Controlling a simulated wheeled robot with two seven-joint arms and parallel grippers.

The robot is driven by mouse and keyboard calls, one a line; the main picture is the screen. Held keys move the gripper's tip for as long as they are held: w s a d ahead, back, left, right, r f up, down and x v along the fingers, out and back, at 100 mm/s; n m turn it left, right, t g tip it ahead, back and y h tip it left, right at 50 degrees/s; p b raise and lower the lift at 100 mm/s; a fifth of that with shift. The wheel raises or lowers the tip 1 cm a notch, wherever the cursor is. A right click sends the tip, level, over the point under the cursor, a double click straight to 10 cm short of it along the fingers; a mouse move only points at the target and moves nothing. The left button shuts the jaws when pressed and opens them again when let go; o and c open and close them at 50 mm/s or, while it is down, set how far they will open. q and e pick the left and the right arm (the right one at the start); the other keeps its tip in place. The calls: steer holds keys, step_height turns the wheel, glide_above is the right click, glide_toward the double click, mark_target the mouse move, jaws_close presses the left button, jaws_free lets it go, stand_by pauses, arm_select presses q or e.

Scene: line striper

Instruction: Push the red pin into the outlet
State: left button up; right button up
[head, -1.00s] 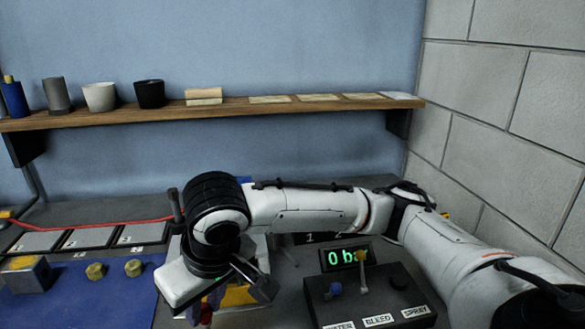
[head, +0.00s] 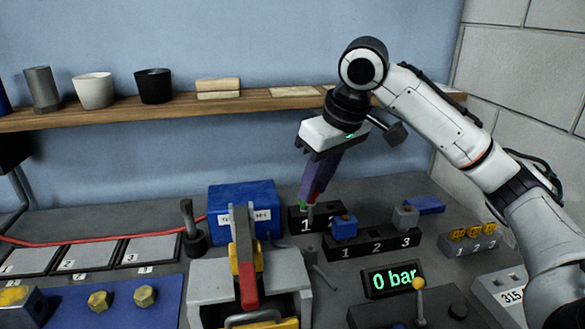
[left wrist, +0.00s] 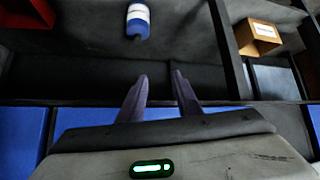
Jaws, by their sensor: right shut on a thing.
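My right gripper (head: 310,200) points down at the back middle of the bench in the head view. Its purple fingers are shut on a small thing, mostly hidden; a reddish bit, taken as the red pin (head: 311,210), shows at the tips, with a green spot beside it. The tips are at a black block (head: 300,224) marked 1; I cannot tell whether the pin is inside it or which hole is the outlet. My left gripper (left wrist: 160,85) shows only in the left wrist view, its fingers apart with nothing between them.
A blue box (head: 240,200) and a grey machine with a red-tipped lever (head: 247,275) stand left of the gripper. A black rail (head: 375,245) carries blue and grey plugs. A display (head: 392,279) reads 0 bar. A wooden shelf (head: 190,108) runs behind.

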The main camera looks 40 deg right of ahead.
steer(key=shift+w+d+r, duration=0.1)
steer(key=shift+d+r, duration=0.05)
steer(key=shift+d, duration=0.05)
steer(key=shift+s+f, duration=0.2)
steer(key=shift+f, duration=0.25)
arm_select(q)
steer(key=shift+s+d+f, duration=0.1)
steer(key=shift+s+f, duration=0.15)
steer(key=shift+s, duration=0.3)
arm_select(e)
step_height(320, 180, down, 5)
steer(key=shift+r, duration=0.15)
arm_select(q)
steer(key=shift+s+f, duration=0.2)
steer(key=shift+s, duration=0.1)
arm_select(e)
steer(key=shift+s, duration=0.1)
arm_select(q)
steer(key=shift+f+b, duration=0.5)
steer(key=shift+b, duration=0.05)
arm_select(e)
steer(key=shift+f, duration=3.05)
stand_by(0.7)
steer(key=o, duration=1.4)
